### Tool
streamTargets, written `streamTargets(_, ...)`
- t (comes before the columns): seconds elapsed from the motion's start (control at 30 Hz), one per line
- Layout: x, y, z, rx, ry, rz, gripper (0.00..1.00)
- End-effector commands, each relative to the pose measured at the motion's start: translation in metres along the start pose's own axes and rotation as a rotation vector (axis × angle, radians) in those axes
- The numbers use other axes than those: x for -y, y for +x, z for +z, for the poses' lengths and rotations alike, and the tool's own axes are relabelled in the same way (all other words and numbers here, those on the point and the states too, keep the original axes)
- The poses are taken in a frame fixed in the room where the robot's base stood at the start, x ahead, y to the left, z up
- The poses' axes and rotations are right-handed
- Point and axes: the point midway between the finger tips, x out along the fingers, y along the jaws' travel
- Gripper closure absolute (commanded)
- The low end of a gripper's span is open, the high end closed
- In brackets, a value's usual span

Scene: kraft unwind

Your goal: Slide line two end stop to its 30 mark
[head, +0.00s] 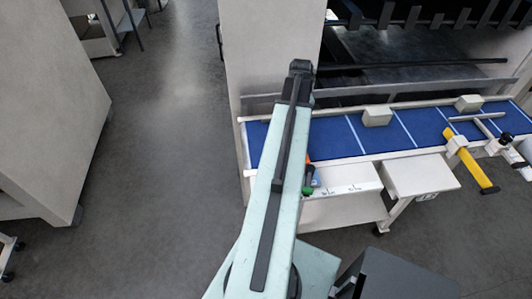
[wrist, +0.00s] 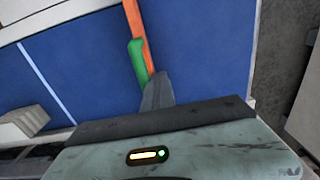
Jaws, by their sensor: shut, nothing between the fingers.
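An orange bar with a green grip (wrist: 138,60) lies across the blue belt in the wrist view. In the head view its orange and green end (head: 308,186) shows just right of my arm, at the belt's front edge; the arm hides the rest. A yellow bar (head: 470,163) crosses the front rail at the right. I cannot tell from any label which one is line two's stop. My gripper (wrist: 157,92) is shut and empty, its grey fingertips close to the lower end of the green grip; I cannot tell whether they touch. The head view does not show the fingertips clearly.
The blue belt (head: 340,138) has white cross lines and carries pale blocks (head: 377,116) (head: 469,103). A white panel with small, unreadable marks (head: 347,189) hangs at the front rail. A tall pale cabinet (head: 265,50) stands behind the left end. Open floor (head: 160,170) lies left.

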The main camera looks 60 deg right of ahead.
Motion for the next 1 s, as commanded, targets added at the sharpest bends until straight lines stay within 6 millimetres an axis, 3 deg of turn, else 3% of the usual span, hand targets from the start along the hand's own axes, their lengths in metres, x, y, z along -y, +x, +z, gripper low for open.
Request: streamTargets(1.0, -0.021, 0.0, 0.0, 0.0, 0.001, 0.001, 1.0)
